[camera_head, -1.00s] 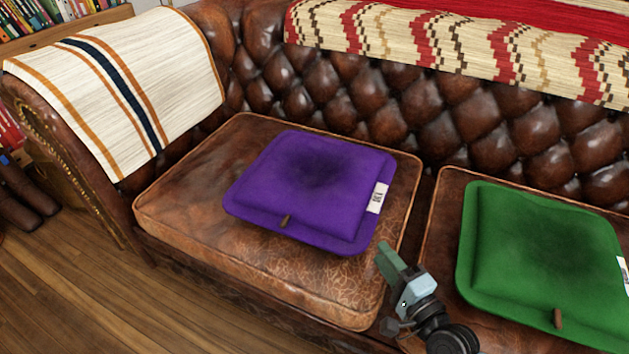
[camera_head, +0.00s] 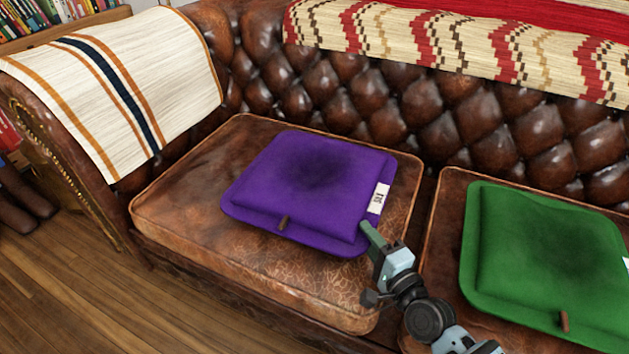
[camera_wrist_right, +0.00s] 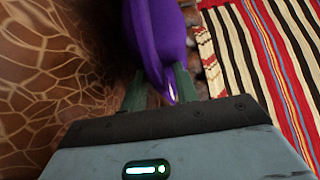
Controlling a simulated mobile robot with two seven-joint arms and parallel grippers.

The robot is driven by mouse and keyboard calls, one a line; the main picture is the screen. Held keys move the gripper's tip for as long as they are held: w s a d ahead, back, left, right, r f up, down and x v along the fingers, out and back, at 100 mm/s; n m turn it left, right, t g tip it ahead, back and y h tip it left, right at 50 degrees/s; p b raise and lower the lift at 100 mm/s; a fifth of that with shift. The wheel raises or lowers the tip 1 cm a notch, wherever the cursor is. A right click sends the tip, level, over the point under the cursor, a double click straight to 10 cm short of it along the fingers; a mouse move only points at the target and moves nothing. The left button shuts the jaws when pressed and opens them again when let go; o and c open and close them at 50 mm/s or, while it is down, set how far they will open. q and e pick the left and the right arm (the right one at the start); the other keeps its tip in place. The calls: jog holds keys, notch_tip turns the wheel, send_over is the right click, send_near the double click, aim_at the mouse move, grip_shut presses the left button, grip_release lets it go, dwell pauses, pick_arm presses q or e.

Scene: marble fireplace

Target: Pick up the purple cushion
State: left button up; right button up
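The purple cushion (camera_head: 310,180) lies flat on the left seat of the brown leather sofa, with a white tag on its right side. My right gripper (camera_head: 368,232) is at the cushion's front right corner, below the tag. In the right wrist view the cushion's edge (camera_wrist_right: 158,40) reaches in between the two fingers of my right gripper (camera_wrist_right: 160,90). The fingers stand apart, with a gap beside the edge. My left gripper is in neither view.
A green cushion (camera_head: 540,250) lies on the right seat, right of my right arm. The tufted backrest (camera_head: 400,105) rises behind, with a patterned red and cream blanket (camera_head: 470,45) over it. A striped throw (camera_head: 120,90) covers the left armrest. Wooden floor (camera_head: 110,300) is clear in front.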

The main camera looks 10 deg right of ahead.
grip_shut()
jog(key=shift+r, duration=0.45)
notch_tip(320, 180, up, 9)
jog(key=p, duration=0.5)
jog(key=shift+r+p, duration=0.2)
jog(key=shift+p, duration=0.2)
pick_arm(q)
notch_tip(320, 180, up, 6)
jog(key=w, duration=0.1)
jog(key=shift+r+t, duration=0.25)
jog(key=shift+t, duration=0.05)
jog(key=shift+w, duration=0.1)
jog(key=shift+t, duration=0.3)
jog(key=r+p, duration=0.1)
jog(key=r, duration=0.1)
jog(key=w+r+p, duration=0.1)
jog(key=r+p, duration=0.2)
jog(key=p, duration=0.1)
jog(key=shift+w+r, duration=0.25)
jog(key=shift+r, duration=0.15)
pick_arm(e)
notch_tip(320, 180, up, 6)
